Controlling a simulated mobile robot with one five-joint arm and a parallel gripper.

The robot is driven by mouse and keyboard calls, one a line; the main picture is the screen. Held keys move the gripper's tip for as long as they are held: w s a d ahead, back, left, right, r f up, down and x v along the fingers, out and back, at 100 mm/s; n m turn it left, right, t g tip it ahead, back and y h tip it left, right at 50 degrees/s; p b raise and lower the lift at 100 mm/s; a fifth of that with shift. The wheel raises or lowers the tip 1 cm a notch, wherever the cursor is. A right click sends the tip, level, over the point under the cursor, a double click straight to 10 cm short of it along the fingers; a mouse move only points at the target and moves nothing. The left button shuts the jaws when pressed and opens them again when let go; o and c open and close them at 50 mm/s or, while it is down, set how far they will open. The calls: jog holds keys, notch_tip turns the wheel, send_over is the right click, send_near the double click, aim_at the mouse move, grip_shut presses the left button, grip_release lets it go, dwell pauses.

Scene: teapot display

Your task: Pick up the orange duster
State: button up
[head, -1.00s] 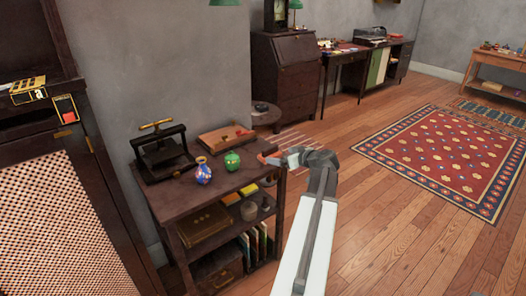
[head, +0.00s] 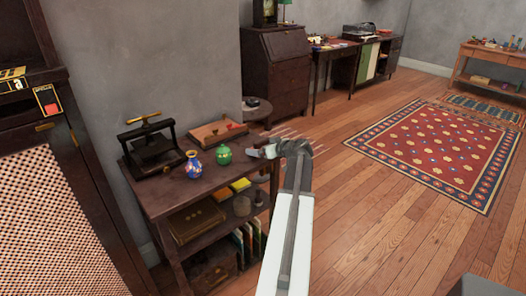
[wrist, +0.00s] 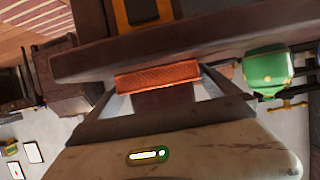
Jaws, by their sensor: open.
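The orange duster shows in the wrist view as an orange, rough-textured block (wrist: 158,77), lying across the space between my open fingers. I cannot tell whether the fingers touch it. In the head view it is hidden behind my gripper (head: 258,151), which is at the right end of the small dark shelf unit's top (head: 180,190). The shelf's dark edge crosses the wrist view just above the block.
A blue patterned vase (head: 194,164), a black press (head: 152,150) and a wooden tray (head: 210,136) share the shelf top. Open floor lies to the right.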

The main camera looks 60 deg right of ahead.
aim_at(262, 140)
jog(key=c, duration=1.1)
jog(key=shift+r+p, duration=0.5)
notch_tip(262, 140, up, 3)
jog(key=p, duration=0.3)
jog(key=shift+r, duration=0.1)
jog(key=s+a, duration=0.2)
jog(key=s, duration=0.2)
jog(key=s+a, duration=0.3)
jog(key=s, duration=0.2)
jog(key=s+a+r+p, duration=0.1)
jog(key=s+a, duration=0.2)
jog(key=s, duration=0.2)
jog(key=shift+a, duration=0.15)
